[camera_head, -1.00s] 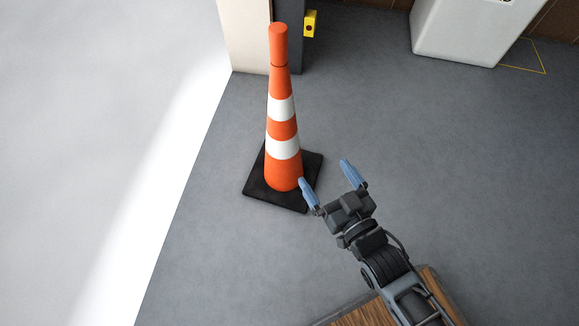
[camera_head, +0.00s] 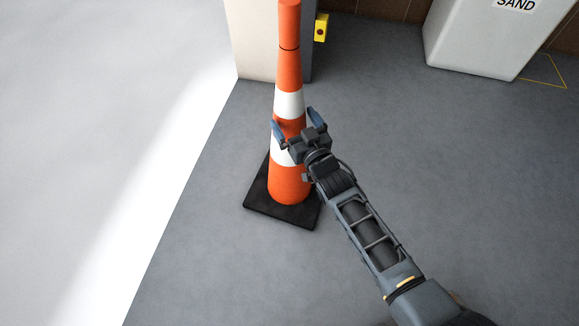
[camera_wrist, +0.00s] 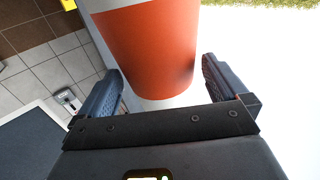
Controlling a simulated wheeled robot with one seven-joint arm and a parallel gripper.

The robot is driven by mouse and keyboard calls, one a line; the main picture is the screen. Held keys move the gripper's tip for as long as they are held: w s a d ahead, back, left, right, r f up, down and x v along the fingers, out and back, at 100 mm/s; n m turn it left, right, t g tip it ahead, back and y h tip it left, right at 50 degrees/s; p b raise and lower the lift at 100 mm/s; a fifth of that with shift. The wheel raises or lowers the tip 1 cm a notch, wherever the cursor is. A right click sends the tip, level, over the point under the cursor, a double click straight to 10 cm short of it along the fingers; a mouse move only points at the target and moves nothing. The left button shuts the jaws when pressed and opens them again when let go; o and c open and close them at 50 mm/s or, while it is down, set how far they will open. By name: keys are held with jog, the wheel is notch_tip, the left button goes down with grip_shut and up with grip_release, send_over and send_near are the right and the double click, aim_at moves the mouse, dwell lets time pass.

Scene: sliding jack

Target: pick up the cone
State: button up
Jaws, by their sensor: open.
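An orange cone (camera_head: 289,186) with white bands stands upright on its black square base (camera_head: 282,215) in the head view. My gripper (camera_head: 294,122) is open, with its blue fingertips on either side of the cone's upper middle in that view. In the wrist view, the cone (camera_wrist: 150,45) fills the upper middle, its orange part reaching down between the two open fingers of my gripper (camera_wrist: 165,88). Gaps show beside the fingers, so the jaws are not closed on it. My gripper hides part of the cone's lower white band in the head view.
A pale wall end with a dark post (camera_head: 299,60) stands just behind the cone, with a yellow box (camera_head: 321,27) on it. A white bin marked SAND (camera_head: 470,40) is at the back right. Grey floor right of the cone is clear.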

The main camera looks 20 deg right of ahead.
jog(key=shift+w+b, duration=0.6)
jog(key=shift+w, duration=1.25)
jog(key=shift+c, duration=0.5)
jog(key=c, duration=1.5)
jog(key=shift+r, duration=0.25)
jog(key=shift+c, duration=0.6)
